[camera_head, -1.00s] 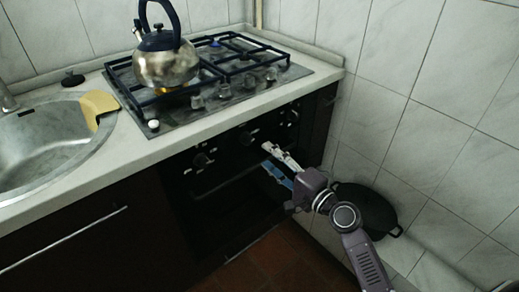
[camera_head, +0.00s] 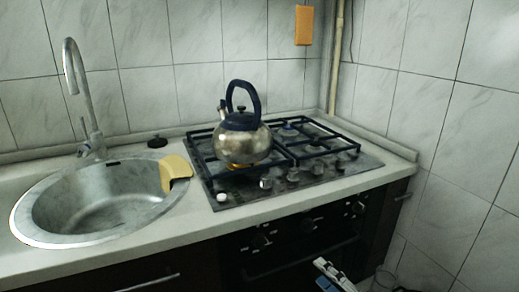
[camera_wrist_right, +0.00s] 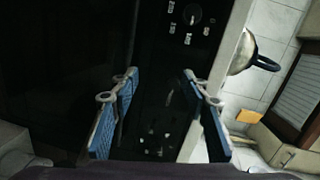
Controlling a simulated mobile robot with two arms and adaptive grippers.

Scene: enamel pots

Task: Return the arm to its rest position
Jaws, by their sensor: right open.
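My right gripper (camera_head: 334,276) shows at the bottom edge of the head view, in front of the dark oven front. Only its light finger parts and a bit of blue pad are in frame there; the rest of the arm is cut off. In the right wrist view the two blue-padded fingers of the right gripper (camera_wrist_right: 163,92) stand wide apart with nothing between them. Beyond them is the black oven front (camera_wrist_right: 165,60). My left gripper is in neither view.
A metal kettle (camera_head: 243,143) stands on the gas hob (camera_head: 318,176). The sink (camera_head: 62,209) has a yellow piece (camera_head: 175,170) on its rim. An orange block (camera_head: 304,25) is on the tiled back wall. The tiled right wall (camera_head: 470,150) bounds the space.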

